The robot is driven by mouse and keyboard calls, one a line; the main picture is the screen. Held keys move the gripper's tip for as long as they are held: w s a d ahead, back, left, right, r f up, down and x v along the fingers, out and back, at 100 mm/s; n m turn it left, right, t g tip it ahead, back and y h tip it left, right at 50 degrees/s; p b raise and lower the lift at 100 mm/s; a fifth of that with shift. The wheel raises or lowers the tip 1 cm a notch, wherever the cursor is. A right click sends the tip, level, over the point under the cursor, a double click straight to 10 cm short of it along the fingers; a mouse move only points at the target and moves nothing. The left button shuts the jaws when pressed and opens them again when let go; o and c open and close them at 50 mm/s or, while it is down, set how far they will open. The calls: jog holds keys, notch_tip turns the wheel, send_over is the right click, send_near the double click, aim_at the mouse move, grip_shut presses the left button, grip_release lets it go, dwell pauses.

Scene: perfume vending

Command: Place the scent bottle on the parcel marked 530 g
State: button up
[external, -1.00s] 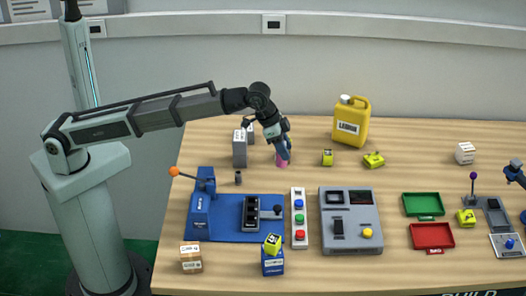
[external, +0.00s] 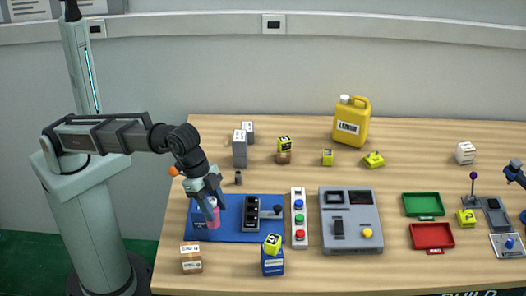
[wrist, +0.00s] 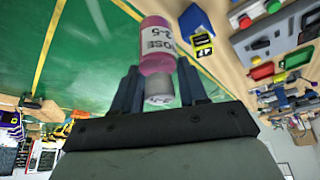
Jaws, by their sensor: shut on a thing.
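My gripper (external: 214,203) is shut on a pink scent bottle (external: 213,220) and holds it in front of the lever station at the left of the table.
A blue lever station (external: 245,232) lies under and beside the gripper. A blue box (external: 272,266) carries a yellow cube (external: 272,243) at the front. Grey boxes (external: 240,150) and a small brown box (external: 284,158) with a yellow cube stand behind. A button strip (external: 299,220) is to the right.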

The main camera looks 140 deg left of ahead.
jog(key=s+d, duration=0.1)
jog(key=d, duration=0.4)
jog(key=m, duration=0.1)
send_over(191, 250)
jog(key=f, duration=0.1)
jog(key=shift+h, duration=0.3)
jog(key=shift+f, duration=4.85)
jog(key=shift+f, duration=0.15)
jog(key=o, duration=1.1)
jog(key=v, duration=1.2)
